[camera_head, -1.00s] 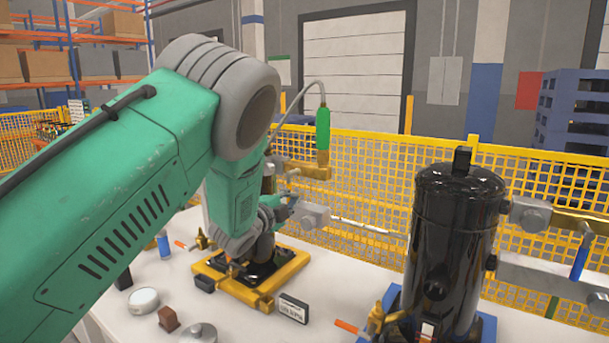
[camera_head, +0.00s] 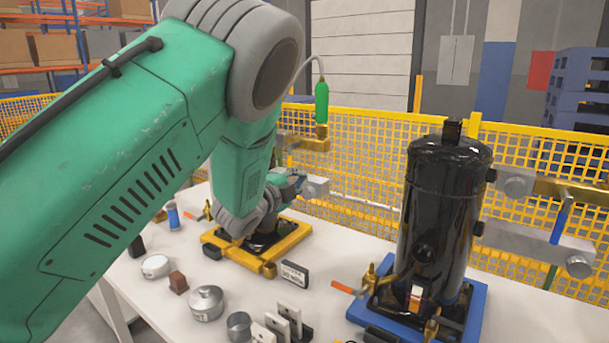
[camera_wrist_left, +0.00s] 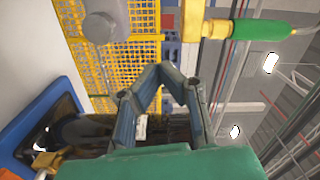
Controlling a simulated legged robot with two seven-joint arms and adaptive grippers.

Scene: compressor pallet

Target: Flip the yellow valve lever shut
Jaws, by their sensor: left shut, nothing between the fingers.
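My left arm comes in from the left and covers much of the compressor on the yellow pallet (camera_head: 237,262). My left gripper (camera_head: 287,183) is low beside that compressor, partly behind my wrist; in the left wrist view its fingers (camera_wrist_left: 160,72) meet at the tips and hold nothing. A brass fitting (camera_head: 308,143) with a green handle (camera_head: 321,103) stands just above and beyond the gripper. A valve with an orange lever (camera_head: 205,213) sits at the yellow pallet's left. I cannot make out a clearly yellow valve lever. My right gripper is not in view.
A black compressor (camera_head: 440,220) stands on a blue pallet (camera_head: 472,315) at the right, with another orange lever (camera_head: 345,287) beside it. A label block (camera_head: 292,274), a round tin (camera_head: 206,303) and other small items lie in front. Yellow mesh fence (camera_head: 365,165) runs behind.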

